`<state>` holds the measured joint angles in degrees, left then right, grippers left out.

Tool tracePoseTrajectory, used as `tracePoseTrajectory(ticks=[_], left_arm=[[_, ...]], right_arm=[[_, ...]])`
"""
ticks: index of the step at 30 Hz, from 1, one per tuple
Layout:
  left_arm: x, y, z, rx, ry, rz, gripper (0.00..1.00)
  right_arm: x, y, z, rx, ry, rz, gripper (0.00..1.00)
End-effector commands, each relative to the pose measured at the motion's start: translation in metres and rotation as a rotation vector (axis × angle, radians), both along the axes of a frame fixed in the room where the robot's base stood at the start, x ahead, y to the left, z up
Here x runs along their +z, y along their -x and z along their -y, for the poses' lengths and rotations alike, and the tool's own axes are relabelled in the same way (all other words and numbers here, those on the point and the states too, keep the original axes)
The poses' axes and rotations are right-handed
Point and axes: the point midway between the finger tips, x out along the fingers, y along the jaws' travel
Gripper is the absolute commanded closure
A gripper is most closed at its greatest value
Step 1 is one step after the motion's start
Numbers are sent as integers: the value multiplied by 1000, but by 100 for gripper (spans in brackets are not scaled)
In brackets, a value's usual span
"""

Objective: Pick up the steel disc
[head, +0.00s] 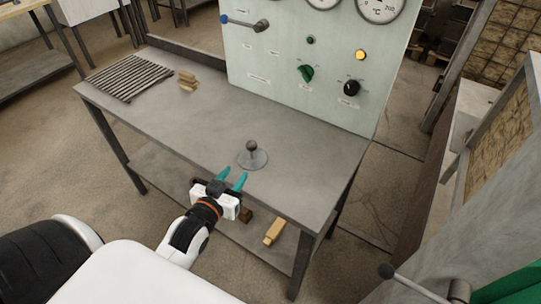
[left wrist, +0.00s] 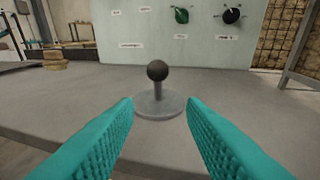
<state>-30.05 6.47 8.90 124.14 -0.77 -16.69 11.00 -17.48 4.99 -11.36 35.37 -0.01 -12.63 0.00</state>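The steel disc (head: 252,160) lies flat on the grey table, near its front edge. It has an upright stem with a dark ball knob on top. In the left wrist view the disc (left wrist: 159,106) stands ahead, centred between the fingertips and apart from them. My left gripper (head: 232,181) is at the table's front edge, just short of the disc. Its two teal fingers are spread open with nothing between them, as the left wrist view (left wrist: 160,118) also shows. My right gripper is not in view.
The table (head: 190,105) is mostly bare around the disc. A slatted metal rack (head: 130,77) and small stacked wooden blocks (head: 187,80) lie at the left. A control panel (head: 310,60) with gauges and knobs stands along the back. A lower shelf holds a yellowish block (head: 274,231).

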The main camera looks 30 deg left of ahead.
Motion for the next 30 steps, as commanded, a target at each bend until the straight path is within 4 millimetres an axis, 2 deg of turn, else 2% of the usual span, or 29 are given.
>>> tracePoseTrajectory(ticks=[6, 9, 15, 24, 30], left_arm=[[-5, -35, -4, -1, -1, 4, 63], [-8, -51, -6, -1, 0, 3, 63], [-12, -66, -7, -1, 0, 1, 63], [-24, -105, -13, -1, -1, 1, 63], [-26, -114, -14, -1, -1, 0, 63]], right_arm=[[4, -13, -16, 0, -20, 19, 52], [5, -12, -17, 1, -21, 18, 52], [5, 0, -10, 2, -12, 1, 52], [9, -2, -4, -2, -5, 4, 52], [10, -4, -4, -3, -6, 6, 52]])
